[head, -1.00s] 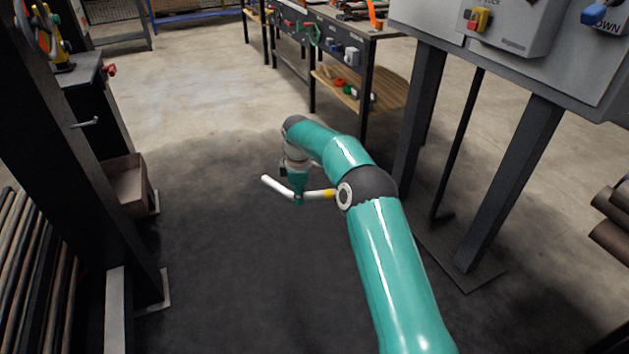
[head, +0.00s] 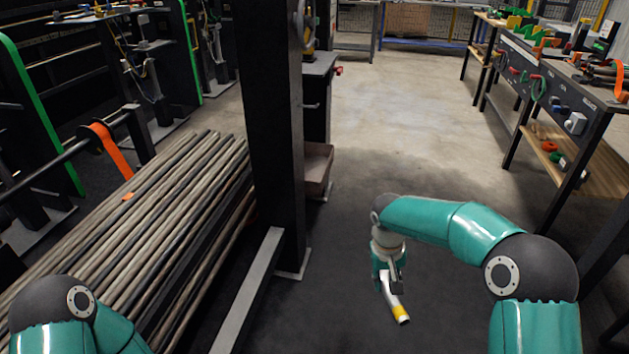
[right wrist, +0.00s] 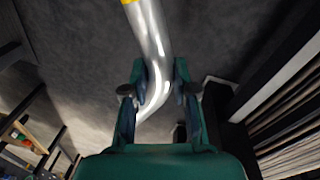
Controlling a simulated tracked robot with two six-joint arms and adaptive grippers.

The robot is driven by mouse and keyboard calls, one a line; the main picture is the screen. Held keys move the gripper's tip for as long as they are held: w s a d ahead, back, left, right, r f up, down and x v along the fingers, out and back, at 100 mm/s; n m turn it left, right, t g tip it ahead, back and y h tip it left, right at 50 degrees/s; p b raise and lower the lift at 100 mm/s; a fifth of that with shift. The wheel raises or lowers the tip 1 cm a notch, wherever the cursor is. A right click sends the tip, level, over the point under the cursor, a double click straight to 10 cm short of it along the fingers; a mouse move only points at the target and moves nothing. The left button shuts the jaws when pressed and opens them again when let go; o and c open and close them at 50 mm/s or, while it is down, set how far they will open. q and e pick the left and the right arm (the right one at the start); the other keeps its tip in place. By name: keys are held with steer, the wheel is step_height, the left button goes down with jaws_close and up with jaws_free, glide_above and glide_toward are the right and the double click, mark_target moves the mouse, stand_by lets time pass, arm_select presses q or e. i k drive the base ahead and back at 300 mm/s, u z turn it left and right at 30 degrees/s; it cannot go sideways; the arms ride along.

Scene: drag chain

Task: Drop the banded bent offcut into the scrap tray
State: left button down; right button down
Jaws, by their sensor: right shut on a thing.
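The bent offcut (head: 394,303) is a pale metallic bent tube with a yellow band near one end. My right gripper (head: 388,280) is shut on it and holds it above the dark floor. In the right wrist view the offcut (right wrist: 153,40) runs between the two fingers of my right gripper (right wrist: 160,85), with its yellow band at the top edge. A brown box-like tray (head: 318,165) sits low behind the dark post, left of and beyond my right gripper. The post partly hides it, and its inside cannot be made out. My left gripper is out of view.
A dark upright post (head: 272,120) with a foot plate stands left of my right arm. A rack of long bars (head: 170,215) fills the left side. A workbench (head: 560,110) with tools stands at the right. The floor (head: 400,110) between is clear.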

mark_target(318, 177)
steer(key=z, duration=0.15)
steer(key=k, duration=0.3)
steer(key=z, duration=0.35)
steer(key=i, duration=0.2)
steer(key=z, duration=0.85)
steer(key=i, duration=2.85)
steer(key=u, duration=2.8)
